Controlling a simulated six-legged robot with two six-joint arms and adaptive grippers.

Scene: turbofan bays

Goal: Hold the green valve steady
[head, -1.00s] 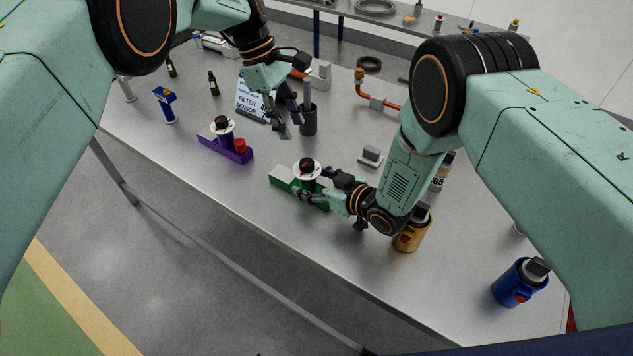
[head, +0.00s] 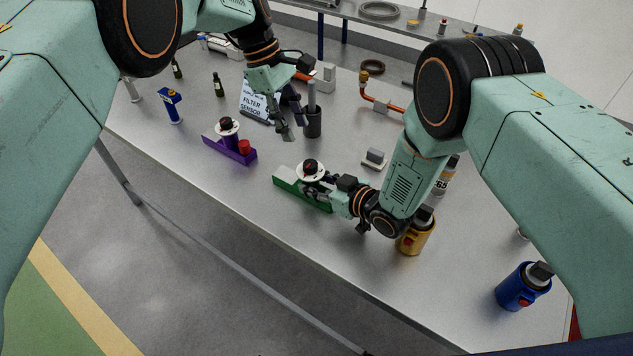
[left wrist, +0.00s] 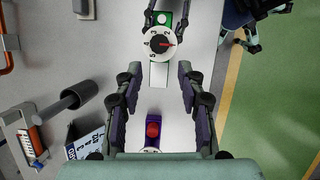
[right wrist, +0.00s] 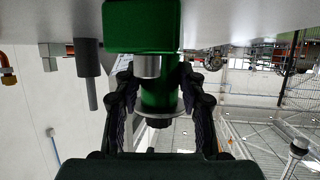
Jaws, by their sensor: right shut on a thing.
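The green valve (head: 287,187) stands on the table, a green block base with a round body and a white dial with a black knob on top. Its numbered dial (left wrist: 160,44) with a red pointer shows in the left wrist view. My right gripper (head: 318,190) is shut on the valve's round body below the dial. In the right wrist view the green body (right wrist: 157,97) lies between the fingers. My left gripper (head: 287,133) is open and empty above the table, behind and left of the green valve, pointing down.
A purple valve (head: 232,148) with a red button stands left of the green one. A dark cup (head: 312,123), a filter sensor sign (head: 255,103) and a small grey block (head: 375,158) are behind. A yellow canister (head: 416,235) and a blue canister (head: 522,288) are to the right.

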